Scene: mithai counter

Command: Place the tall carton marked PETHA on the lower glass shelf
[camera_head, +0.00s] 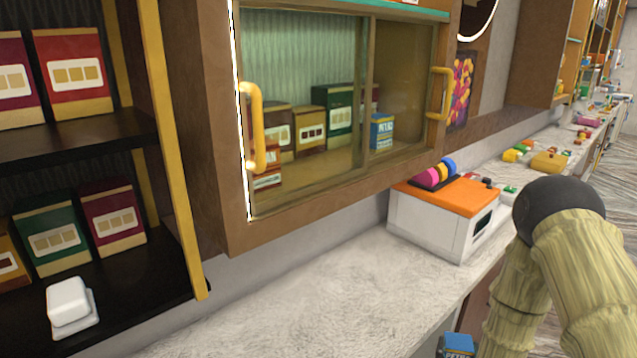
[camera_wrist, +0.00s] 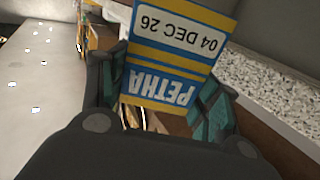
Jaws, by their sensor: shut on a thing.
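The blue, yellow and white carton marked PETHA (camera_wrist: 165,60) is held between the fingers of my gripper (camera_wrist: 160,100) in the wrist view. Its lettering, with the date 04 DEC 26, appears upside down there. In the head view only a blue carton top (camera_head: 457,345) shows at the bottom edge, seemingly the same carton. A wall cabinet (camera_head: 330,207) has glass panels and a lower surface (camera_head: 325,175) bearing several cartons, including a small blue one (camera_head: 382,132). I cannot tell whether this surface is the lower glass shelf.
Yellow handles (camera_head: 254,128) (camera_head: 441,95) project from the cabinet front, whose glass appears closed. A white box with an orange top (camera_head: 450,196) stands on the pale counter (camera_head: 290,310). Dark shelves (camera_head: 70,150) with cartons stand left. The near counter is clear.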

